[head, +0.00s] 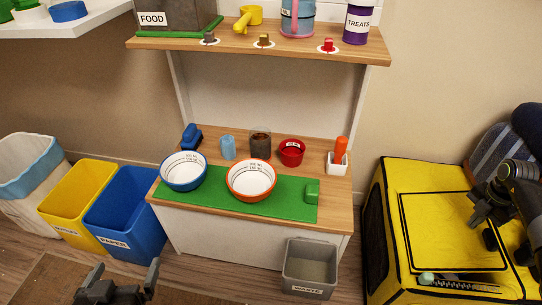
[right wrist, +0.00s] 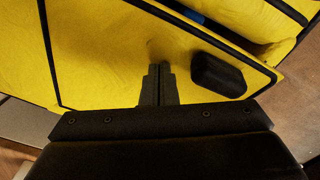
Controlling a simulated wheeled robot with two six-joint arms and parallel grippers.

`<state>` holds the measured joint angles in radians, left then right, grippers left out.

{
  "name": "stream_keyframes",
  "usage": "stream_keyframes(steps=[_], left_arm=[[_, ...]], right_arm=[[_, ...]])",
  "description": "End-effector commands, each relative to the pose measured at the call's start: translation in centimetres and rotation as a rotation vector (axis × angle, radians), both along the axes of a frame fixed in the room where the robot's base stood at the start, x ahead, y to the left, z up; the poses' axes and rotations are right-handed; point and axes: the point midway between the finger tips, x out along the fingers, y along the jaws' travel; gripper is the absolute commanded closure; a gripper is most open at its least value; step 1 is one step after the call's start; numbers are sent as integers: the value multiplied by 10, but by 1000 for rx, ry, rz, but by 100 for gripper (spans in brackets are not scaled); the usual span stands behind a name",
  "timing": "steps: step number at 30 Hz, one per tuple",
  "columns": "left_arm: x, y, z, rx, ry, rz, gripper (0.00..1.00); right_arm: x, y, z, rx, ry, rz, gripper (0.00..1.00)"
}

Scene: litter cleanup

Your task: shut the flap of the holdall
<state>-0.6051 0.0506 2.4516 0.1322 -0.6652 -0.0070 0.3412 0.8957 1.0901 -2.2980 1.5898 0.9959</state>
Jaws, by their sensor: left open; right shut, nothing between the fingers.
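The yellow holdall (head: 380,240) with black trim stands at the right in the head view. Its flap (head: 430,225), a yellow panel with black edging, lies over the top. A narrow gap shows along its near side. My right gripper (head: 478,222) is shut and empty over the flap. In the right wrist view its closed fingers (right wrist: 158,72) point at the yellow flap (right wrist: 105,60), at or very near it; contact is unclear. A black block-like part (right wrist: 218,75) sits beside them. My left gripper (head: 118,280) is open and empty at the bottom left, far from the holdall.
A teal-ended item (head: 427,278) lies in the near gap. The workbench (head: 338,200) with bowls and a green mat (head: 265,203) stands left of the holdall. A grey waste bin (head: 310,265) stands before it. Yellow (head: 75,200) and blue (head: 125,220) bins stand at left.

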Motion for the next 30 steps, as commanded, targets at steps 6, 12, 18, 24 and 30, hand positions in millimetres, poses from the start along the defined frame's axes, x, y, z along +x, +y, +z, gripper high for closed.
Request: stream_keyframes(steps=[6,12,18,24,30], left_arm=[[0,0,1,0,0,0,0],[0,0,-8,0,0,0,0],[0,0,-18,0,0,0,0],[0,0,-20,0,0,0,0],[0,0,-19,0,0,0,0]], right_arm=[[0,0,1,0,0,0,100],[-1,-2,-8,0,0,-1,100],[-1,-6,-20,0,0,-2,100],[-2,-8,-22,-1,0,-1,100],[-2,-8,-22,0,0,-1,100]])
